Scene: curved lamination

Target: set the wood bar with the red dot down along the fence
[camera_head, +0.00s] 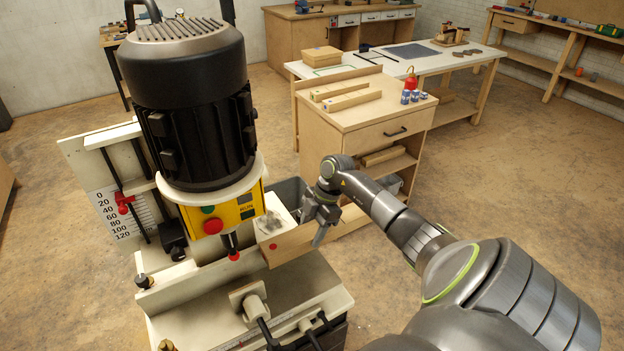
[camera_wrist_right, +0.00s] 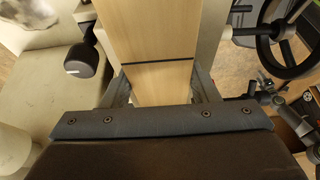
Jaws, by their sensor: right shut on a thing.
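The wood bar (camera_head: 290,247) is pale, with a red dot near its left end, in the head view. My right gripper (camera_head: 320,228) is shut on it, with its fingers across the bar's sides. In the right wrist view the bar (camera_wrist_right: 155,35) runs away from between the fingers (camera_wrist_right: 158,90), with a dark line across it. The fence (camera_head: 175,286) is a long upright strip at the back of the machine table (camera_head: 210,310). The bar's left end is near the table's right end; I cannot tell whether it touches. My left gripper is out of view.
The machine's black motor (camera_head: 190,100) and yellow control box (camera_head: 226,212) stand over the table. A clamp (camera_head: 250,300) with a dark handle is at the table's front. A cabinet (camera_head: 350,120) with several bars stands behind my right arm.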

